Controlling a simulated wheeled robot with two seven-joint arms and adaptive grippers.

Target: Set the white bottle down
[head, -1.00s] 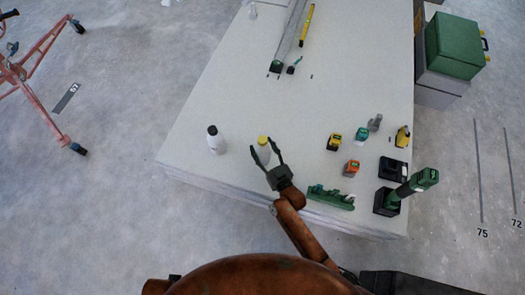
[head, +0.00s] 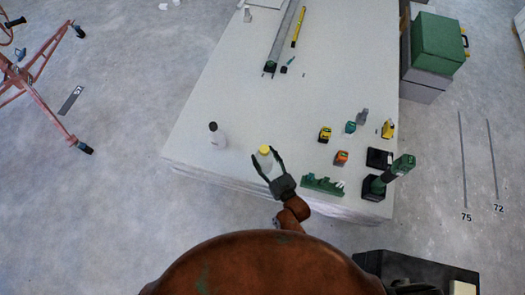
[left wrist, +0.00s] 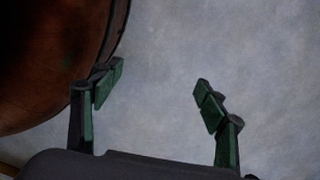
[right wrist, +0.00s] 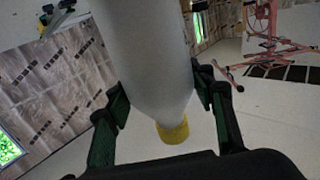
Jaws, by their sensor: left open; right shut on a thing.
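The white bottle with a yellow cap (head: 265,158) is between the fingers of my right gripper (head: 268,164), over the front part of the white panel stack (head: 240,105). In the right wrist view the white bottle (right wrist: 147,60) fills the middle, its yellow cap towards the bottom, with a finger on each side. I cannot tell whether its base touches the panel. My left gripper (left wrist: 155,90) is open and empty in the left wrist view, with bare floor behind it; the head view does not show it.
A second white bottle with a black cap (head: 217,136) stands to the left. A green rack (head: 322,185), several small tools and a green-and-black drill (head: 398,170) are to the right. A yellow level (head: 299,28) lies at the back. The middle of the panel is clear.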

